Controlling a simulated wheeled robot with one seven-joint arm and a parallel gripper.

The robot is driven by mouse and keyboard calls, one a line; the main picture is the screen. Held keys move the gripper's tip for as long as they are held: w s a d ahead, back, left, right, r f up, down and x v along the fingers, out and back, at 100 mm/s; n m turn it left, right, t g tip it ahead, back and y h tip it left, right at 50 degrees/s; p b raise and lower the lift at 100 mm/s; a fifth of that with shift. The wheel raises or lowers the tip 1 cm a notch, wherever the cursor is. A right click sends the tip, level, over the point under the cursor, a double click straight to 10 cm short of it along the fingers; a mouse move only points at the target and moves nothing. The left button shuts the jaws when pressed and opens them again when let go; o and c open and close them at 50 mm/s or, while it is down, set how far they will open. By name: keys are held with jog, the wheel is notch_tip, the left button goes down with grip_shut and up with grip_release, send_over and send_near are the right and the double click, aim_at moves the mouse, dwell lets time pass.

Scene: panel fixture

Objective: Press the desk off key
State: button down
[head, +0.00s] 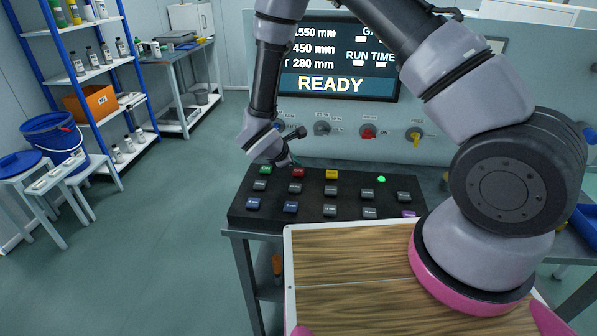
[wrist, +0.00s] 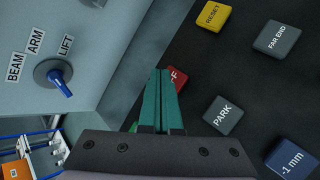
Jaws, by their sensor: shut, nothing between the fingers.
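The off key is a red key (head: 297,173) in the back row of the black key desk (head: 237,213), between a green key and a yellow one. In the wrist view the red key (wrist: 180,76) shows beside my fingertips, with part of its label hidden and "FF" readable. My gripper (wrist: 165,73) is shut and empty, its two teal fingers together. The fingertips overlap the left side of the red key in this view; I cannot tell whether they touch it. In the head view my gripper (head: 292,160) is just above and behind the red key, small and partly hidden by the wrist.
Close by are the green key (head: 265,170), the yellow RESET key (wrist: 213,16) and the grey PARK key (wrist: 223,115). An upright panel with knobs (head: 322,128) and a READY screen (head: 335,85) stands behind the desk. A wooden board (head: 345,270) lies in front.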

aim_at(296, 172)
dwell(0.4)
jog(key=shift+f, duration=0.4)
jog(key=shift+f, duration=0.45)
dwell(0.5)
jog(key=shift+r, duration=0.9)
jog(key=shift+r, duration=2.5)
